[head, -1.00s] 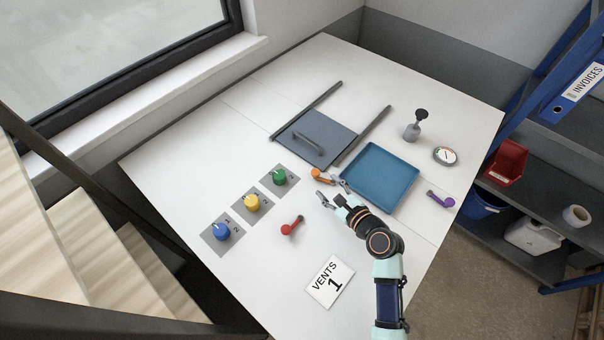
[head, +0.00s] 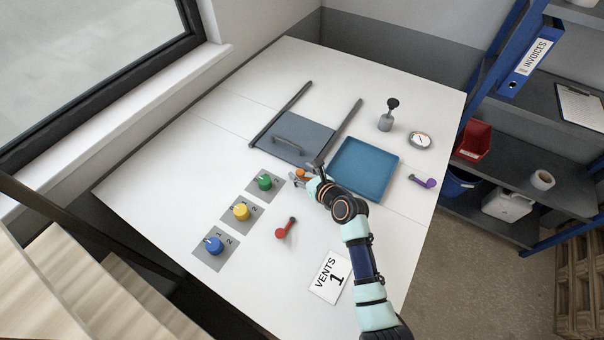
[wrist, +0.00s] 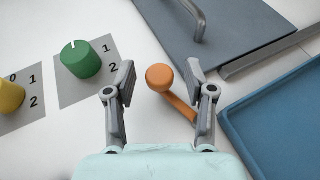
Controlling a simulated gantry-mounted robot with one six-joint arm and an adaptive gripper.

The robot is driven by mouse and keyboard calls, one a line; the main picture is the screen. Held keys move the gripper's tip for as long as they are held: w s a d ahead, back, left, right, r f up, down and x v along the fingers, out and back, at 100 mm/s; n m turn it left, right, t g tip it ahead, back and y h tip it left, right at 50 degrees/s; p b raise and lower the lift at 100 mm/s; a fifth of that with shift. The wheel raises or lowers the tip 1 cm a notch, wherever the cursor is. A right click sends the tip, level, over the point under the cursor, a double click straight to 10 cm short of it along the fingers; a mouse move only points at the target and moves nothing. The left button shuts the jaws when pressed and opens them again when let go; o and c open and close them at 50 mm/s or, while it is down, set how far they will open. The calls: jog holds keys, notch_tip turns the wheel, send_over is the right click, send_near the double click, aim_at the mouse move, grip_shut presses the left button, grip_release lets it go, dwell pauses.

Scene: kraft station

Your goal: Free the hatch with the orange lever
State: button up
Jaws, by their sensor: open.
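The orange lever (wrist: 178,103) lies on the white table just in front of the grey hatch panel (wrist: 218,22). Its round knob (wrist: 159,77) is between my fingers in the wrist view, with its arm slanting down-right toward the right finger. My gripper (wrist: 160,74) is open around the lever, with a gap at the left of the knob. I cannot tell whether the right finger touches the lever arm. In the head view my gripper (head: 308,178) partly hides the lever (head: 300,173). The hatch (head: 300,134) lies flat between two rails, with a grey handle (head: 288,146).
A blue tray (head: 391,160) is close on the right of my gripper. Green (head: 265,182), yellow (head: 241,211) and blue (head: 214,245) knobs line the left. A red lever (head: 286,228) is nearer the front, and a purple lever (head: 423,181) is at the right.

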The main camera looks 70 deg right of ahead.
jog(key=shift+w, duration=0.1)
grip_shut()
